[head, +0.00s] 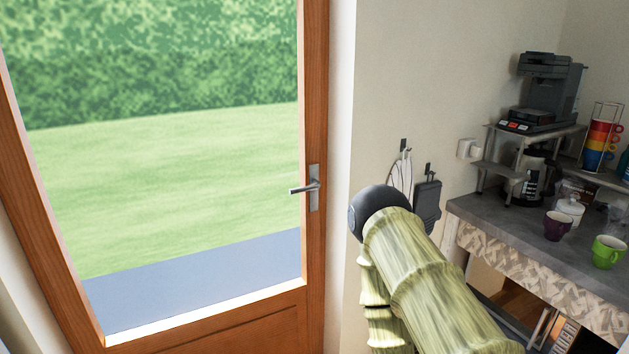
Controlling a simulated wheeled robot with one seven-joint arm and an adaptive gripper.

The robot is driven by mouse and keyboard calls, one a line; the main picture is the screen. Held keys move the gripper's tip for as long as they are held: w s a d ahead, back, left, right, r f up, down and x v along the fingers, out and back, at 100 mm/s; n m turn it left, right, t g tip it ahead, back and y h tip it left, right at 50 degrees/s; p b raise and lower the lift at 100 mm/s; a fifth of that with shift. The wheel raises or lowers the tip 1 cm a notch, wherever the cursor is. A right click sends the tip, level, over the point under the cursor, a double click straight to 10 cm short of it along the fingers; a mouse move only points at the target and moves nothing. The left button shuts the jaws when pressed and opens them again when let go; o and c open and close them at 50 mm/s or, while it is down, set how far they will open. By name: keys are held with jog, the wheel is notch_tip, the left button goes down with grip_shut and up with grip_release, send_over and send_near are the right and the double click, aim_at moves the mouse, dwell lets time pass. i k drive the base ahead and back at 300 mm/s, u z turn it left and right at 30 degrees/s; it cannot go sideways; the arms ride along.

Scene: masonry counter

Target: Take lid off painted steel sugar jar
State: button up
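A small white jar (569,212) with a lid on it stands on the grey counter at the right of the head view. It is the only lidded jar I can make out, and it looks like the sugar jar. Its lid (571,200) appears seated on top. My arm, with a green-yellow striped surface and a dark rounded joint, rises at the bottom centre, left of the counter and well apart from the jar. My gripper does not show in this view.
A purple cup (557,226) stands just in front of the jar, and a green mug (607,252) to its right. A coffee machine (546,92) sits on a raised shelf behind. A rack of coloured cups (601,140) is at the right. A glazed door (314,150) fills the left.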

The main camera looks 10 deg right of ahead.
aim_at(577, 207)
jog(key=z, duration=0.45)
jog(key=i, duration=1.45)
jog(key=z, duration=0.85)
